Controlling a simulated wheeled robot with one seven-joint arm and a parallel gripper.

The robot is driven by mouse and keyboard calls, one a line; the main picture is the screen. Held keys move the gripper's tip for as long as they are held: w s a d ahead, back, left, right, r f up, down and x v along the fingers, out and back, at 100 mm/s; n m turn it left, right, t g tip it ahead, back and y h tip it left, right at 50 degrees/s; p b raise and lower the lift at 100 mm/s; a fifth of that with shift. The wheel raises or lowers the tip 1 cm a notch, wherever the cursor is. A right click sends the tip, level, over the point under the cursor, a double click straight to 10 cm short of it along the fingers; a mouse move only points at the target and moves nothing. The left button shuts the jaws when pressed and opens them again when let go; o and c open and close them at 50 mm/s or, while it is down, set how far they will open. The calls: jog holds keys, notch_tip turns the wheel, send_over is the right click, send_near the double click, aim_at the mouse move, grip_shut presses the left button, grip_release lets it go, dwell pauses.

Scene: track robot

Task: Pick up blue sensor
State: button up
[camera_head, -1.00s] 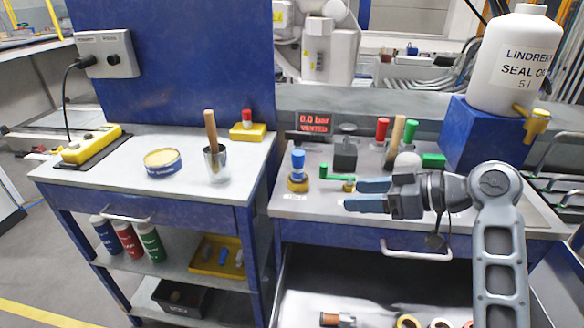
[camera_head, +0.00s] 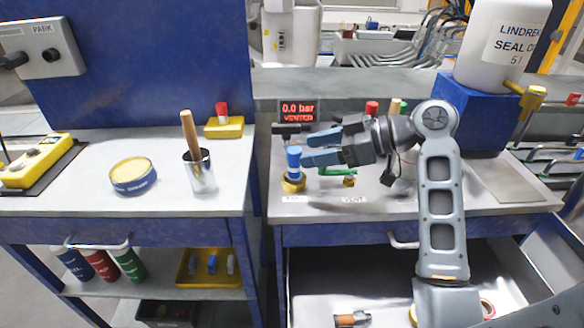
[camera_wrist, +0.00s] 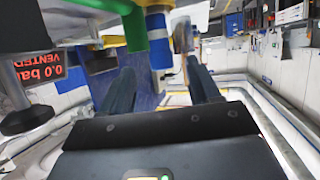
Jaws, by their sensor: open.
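The blue sensor (camera_head: 294,158) stands upright in a brass-coloured base on the right bench, near its left edge. My gripper (camera_head: 309,149) is open and empty, its fingers pointing left just to the right of the blue top. In the wrist view, the blue sensor (camera_wrist: 159,45) shows as a blue cylinder with a pale band, in line with the gap between the two fingers. Whether the fingers touch it, I cannot tell. Another small blue piece (camera_head: 212,264) lies in a yellow tray on the lower left shelf.
A green-handled valve (camera_head: 340,171) sits right beside the sensor, under my gripper; its green handle (camera_wrist: 134,28) looms close in the wrist view. The pressure display (camera_head: 298,111) reads 0.0 bar, vented. A metal cup (camera_head: 200,175) stands on the left bench. An open drawer (camera_head: 375,280) is below.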

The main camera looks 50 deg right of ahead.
aim_at(296, 155)
jog(key=shift+p+x, duration=0.3)
jog(key=shift+x, duration=2.1)
jog(key=shift+s+f, duration=0.1)
jog(key=shift+c, duration=0.3)
jog(key=c, duration=1.1)
